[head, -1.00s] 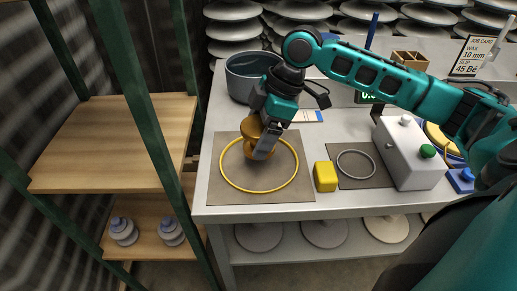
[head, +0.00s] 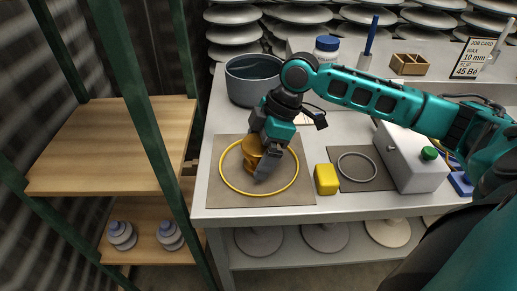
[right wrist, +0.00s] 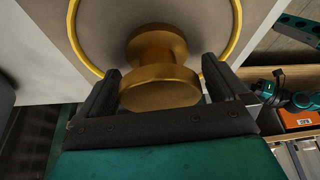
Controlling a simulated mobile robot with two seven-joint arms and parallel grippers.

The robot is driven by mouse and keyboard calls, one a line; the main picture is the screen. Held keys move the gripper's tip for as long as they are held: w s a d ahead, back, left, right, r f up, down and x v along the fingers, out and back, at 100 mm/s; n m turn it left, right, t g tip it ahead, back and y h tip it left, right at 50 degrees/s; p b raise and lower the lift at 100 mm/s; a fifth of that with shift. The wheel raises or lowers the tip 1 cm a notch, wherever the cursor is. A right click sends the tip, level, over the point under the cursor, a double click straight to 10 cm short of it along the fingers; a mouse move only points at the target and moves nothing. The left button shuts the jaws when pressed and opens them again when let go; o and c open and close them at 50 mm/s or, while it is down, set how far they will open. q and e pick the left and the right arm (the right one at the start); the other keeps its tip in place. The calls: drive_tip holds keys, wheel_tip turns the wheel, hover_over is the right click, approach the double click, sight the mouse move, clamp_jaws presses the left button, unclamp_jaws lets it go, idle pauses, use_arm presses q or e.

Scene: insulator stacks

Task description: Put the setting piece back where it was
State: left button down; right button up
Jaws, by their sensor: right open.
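The setting piece, a gold spool-shaped piece (head: 251,148), is at the brown mat (head: 228,196), inside the yellow ring (head: 231,183) in the head view. My right gripper (head: 264,170) is right at it and partly covers it. In the right wrist view the piece (right wrist: 160,88) lies between the two spread fingers (right wrist: 160,78), with small gaps on both sides. Its far flange is towards the mat, within the ring (right wrist: 236,30). Its exact contact with the mat is hard to see.
A yellow block (head: 326,179) and a smaller mat with a grey ring (head: 357,166) lie to the right. A white box with a green button (head: 410,160) stands beyond them. A grey pot (head: 252,80) stands behind. The table's front edge (head: 300,215) is close.

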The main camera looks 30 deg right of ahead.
drive_tip(key=shift+r, duration=0.15)
use_arm(q)
drive_tip(key=shift+s+a+r+p, duration=0.35)
drive_tip(key=shift+a+p, duration=0.2)
drive_tip(key=shift+p, duration=0.65)
use_arm(e)
drive_tip(key=v, duration=1.2)
drive_tip(key=shift+s, duration=0.1)
use_arm(q)
drive_tip(key=shift+s, duration=0.1)
